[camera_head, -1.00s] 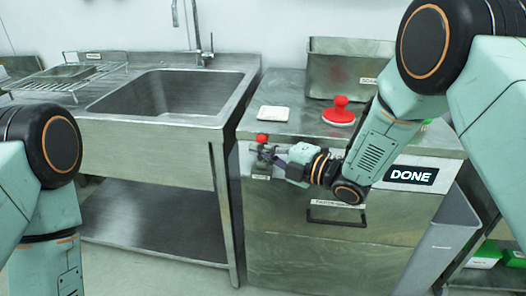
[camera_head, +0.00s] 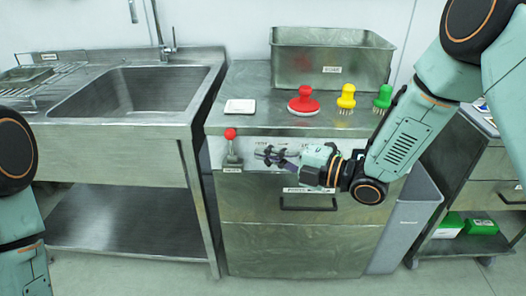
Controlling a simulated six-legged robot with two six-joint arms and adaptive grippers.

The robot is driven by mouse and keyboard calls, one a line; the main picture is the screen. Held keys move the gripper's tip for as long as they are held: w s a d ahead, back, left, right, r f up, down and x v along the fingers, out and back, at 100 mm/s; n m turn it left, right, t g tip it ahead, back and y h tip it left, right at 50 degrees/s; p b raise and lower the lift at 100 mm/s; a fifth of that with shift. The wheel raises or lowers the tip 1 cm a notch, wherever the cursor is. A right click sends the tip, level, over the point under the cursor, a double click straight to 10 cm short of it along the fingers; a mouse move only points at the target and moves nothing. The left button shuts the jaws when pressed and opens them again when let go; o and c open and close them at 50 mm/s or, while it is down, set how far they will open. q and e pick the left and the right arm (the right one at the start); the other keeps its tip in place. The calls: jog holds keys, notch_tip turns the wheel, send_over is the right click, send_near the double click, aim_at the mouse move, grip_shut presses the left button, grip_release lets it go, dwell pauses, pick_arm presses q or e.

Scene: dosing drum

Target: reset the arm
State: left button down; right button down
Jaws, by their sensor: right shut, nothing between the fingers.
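My right arm comes in from the right, and its gripper (camera_head: 272,156) is at the front face of the steel cabinet (camera_head: 250,203). The gripper is shut and empty, pointing left. A small lever with a red ball knob (camera_head: 230,133) stands on the cabinet front, left of the gripper and apart from it. The wrist and gripper hide part of the cabinet's front panel. My left arm shows only in part at the left edge, and its gripper is out of frame.
A red-handled tool (camera_head: 304,102), a yellow one (camera_head: 346,97) and a green one (camera_head: 382,98) stand on the cabinet top. A white pad (camera_head: 240,106) lies left of them and a metal bin (camera_head: 333,61) stands behind. A sink (camera_head: 128,92) is at the left, a grey waste bin (camera_head: 408,222) at the right.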

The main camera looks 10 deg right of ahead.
jog(key=s+d+f+m+g+h, duration=0.1)
jog(key=s+d+f+m+h, duration=0.15)
jog(key=f+m, duration=0.3)
jog(key=s+d+f+m+h, duration=0.1)
jog(key=s+f+m+h, duration=0.15)
jog(key=f+m, duration=0.35)
jog(key=s+d+f+m+g+h, duration=0.1)
jog(key=s+d+f+m+h, duration=0.1)
jog(key=f+m+h, duration=0.4)
jog(key=s+d+f+m+g, duration=0.1)
jog(key=s+f+m+g, duration=0.2)
jog(key=s, duration=0.7)
jog(key=s+d+f+m+g+h, duration=0.1)
jog(key=s+d+f+m+g, duration=0.1)
jog(key=s, duration=0.8)
jog(key=s+d+f+m+g+h, duration=0.1)
jog(key=s+f+m+g, duration=0.3)
jog(key=s, duration=0.6)
jog(key=shift+d+f+m, duration=0.2)
jog(key=shift+f+m, duration=0.15)
jog(key=shift+f, duration=0.3)
